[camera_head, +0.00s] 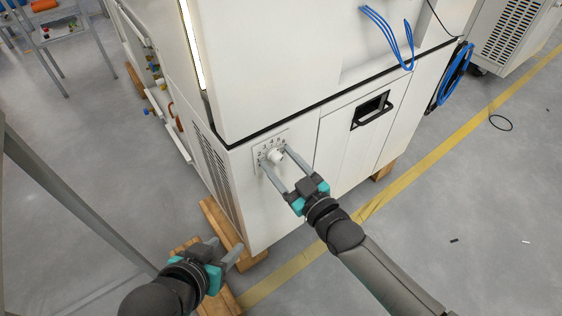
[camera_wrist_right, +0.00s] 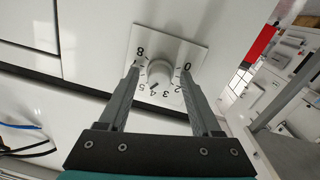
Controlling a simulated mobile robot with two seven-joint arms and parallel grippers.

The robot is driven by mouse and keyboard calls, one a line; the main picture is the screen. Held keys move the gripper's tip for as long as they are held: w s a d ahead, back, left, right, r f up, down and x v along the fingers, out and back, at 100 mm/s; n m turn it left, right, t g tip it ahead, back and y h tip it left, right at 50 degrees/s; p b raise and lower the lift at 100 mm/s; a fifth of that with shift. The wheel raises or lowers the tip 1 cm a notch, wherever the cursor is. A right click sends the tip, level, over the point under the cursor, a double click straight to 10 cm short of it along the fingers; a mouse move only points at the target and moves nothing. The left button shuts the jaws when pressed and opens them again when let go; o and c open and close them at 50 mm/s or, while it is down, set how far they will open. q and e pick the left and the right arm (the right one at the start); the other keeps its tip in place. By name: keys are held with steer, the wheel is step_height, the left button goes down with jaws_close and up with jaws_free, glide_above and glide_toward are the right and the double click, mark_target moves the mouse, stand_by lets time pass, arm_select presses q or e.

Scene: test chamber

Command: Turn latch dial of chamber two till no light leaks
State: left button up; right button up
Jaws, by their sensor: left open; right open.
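In the right wrist view the knob (camera_wrist_right: 160,72) sits between the two fingertips (camera_wrist_right: 160,76); contact is not clear. Its pointer seems to face the 3 to 4 side of the scale, but this is too small to be sure. A bright strip of light (camera_head: 192,45) shows along the chamber's upper left edge. My left gripper (camera_head: 226,246) is open and empty, low beside the chamber.
The chamber stands on wooden beams (camera_head: 222,229). A black handle (camera_head: 372,113) is right of the dial, and blue cables (camera_head: 400,42) hang above. Pipes and valves (camera_head: 165,115) line the left side. Open floor with a yellow line (camera_head: 440,145) lies to the right.

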steer(key=shift+c, duration=0.2)
jaws_close()
steer(key=shift+r+m+p, duration=0.1)
steer(key=shift+m+p, duration=0.8)
steer(key=shift+m, duration=0.6)
steer(key=shift+m+p, duration=0.35)
steer(key=shift+m, duration=0.25)
arm_select(q)
steer(key=s+a+g+y, duration=0.1)
steer(key=s+a+g, duration=0.2)
steer(key=s+a, duration=0.1)
steer(key=shift+a+n+g+y, duration=0.2)
steer(key=shift+n+g+y, duration=0.1)
steer(key=shift+y, duration=0.1)
steer(key=shift+r, duration=0.1)
arm_select(e)
steer(key=shift+o, duration=0.2)
jaws_free()
steer(key=shift+s, duration=0.1)
